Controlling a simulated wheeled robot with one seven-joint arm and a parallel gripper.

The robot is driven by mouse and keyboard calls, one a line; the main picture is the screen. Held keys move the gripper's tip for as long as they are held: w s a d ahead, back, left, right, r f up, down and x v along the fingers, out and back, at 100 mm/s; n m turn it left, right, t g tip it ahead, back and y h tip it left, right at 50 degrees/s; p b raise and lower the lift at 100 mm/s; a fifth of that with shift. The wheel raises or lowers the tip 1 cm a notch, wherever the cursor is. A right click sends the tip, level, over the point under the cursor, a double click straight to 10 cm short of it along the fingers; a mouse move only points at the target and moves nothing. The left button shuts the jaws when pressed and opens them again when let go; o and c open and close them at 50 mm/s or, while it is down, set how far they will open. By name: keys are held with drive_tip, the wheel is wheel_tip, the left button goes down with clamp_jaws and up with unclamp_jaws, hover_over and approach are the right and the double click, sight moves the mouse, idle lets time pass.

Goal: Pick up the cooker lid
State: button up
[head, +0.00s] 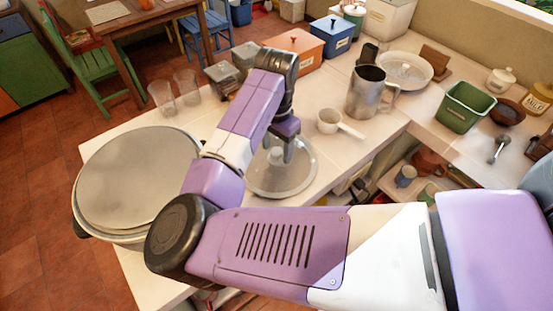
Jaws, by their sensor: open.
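A round, clear lid (303,180) with a pale rim lies flat on the white counter, in the middle of the head view; it looks like the cooker lid. My gripper (288,152) points down over the middle of this lid, with its jaws open. The lid's middle and any knob are partly hidden by the gripper, and I cannot tell whether the fingers touch it. A large metal pot (120,236) stands at the counter's left end, with a flat grey round top (135,175).
Two clear glasses (186,85) stand behind my arm. A white ladle-like cup (328,121) and a metal mug (367,92) stand right of the lid. A green bin (465,106) is farther right. An open shelf (405,176) lies below the counter edge.

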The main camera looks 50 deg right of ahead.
clamp_jaws()
idle(1.4)
